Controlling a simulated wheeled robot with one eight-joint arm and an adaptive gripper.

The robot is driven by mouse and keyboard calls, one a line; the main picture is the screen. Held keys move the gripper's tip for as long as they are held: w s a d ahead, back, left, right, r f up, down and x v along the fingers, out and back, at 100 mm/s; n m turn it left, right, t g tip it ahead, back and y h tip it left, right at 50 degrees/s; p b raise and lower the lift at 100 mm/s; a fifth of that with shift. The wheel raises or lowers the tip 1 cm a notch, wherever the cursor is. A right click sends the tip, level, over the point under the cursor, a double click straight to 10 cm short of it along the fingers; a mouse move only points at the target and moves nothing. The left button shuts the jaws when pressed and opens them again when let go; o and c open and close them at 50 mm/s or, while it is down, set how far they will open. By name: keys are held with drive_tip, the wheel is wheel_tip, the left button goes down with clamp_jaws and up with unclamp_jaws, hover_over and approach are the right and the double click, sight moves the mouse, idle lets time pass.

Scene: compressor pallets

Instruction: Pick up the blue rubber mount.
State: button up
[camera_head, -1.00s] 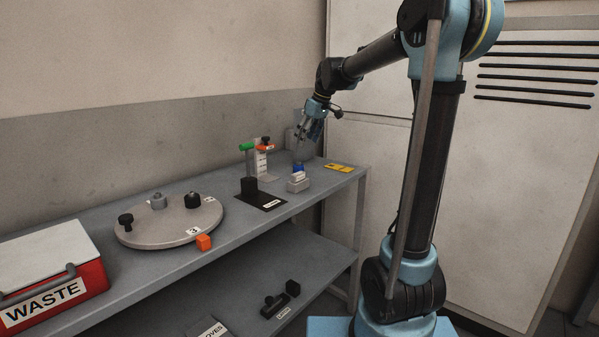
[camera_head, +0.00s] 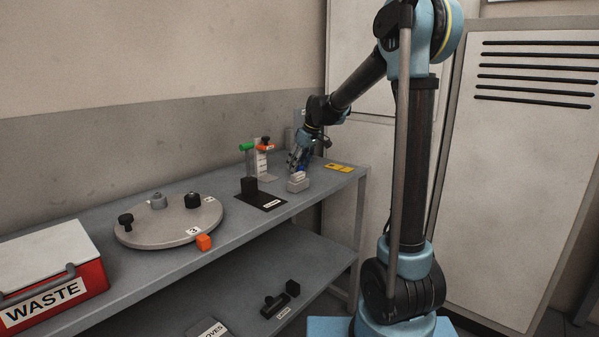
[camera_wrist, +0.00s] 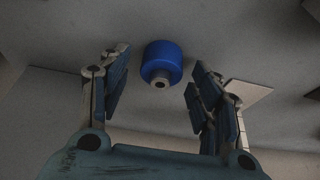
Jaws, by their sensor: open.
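The blue rubber mount (camera_wrist: 162,58) is a short blue cylinder with a small pale metal stud. In the wrist view it sits between the spread fingers of my gripper (camera_wrist: 158,88), a little beyond their tips, with clear gaps on both sides. My gripper is open and empty. In the head view my gripper (camera_head: 298,167) is low over the right part of the bench, just behind a small light grey block. The mount (camera_head: 301,168) is mostly hidden there by the gripper and the block; only a bit of blue shows.
The light grey block (camera_head: 298,183) stands close in front of the gripper. To its left are a black plate (camera_head: 268,203) and a green-and-orange-topped stand (camera_head: 262,160). A yellow plate (camera_head: 339,167) lies right. A round turntable (camera_head: 150,232) and red WASTE box (camera_head: 88,283) are further left.

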drive_tip(key=shift+f, duration=0.2)
drive_tip(key=c, duration=1.2)
drive_tip(key=shift+o, duration=0.2)
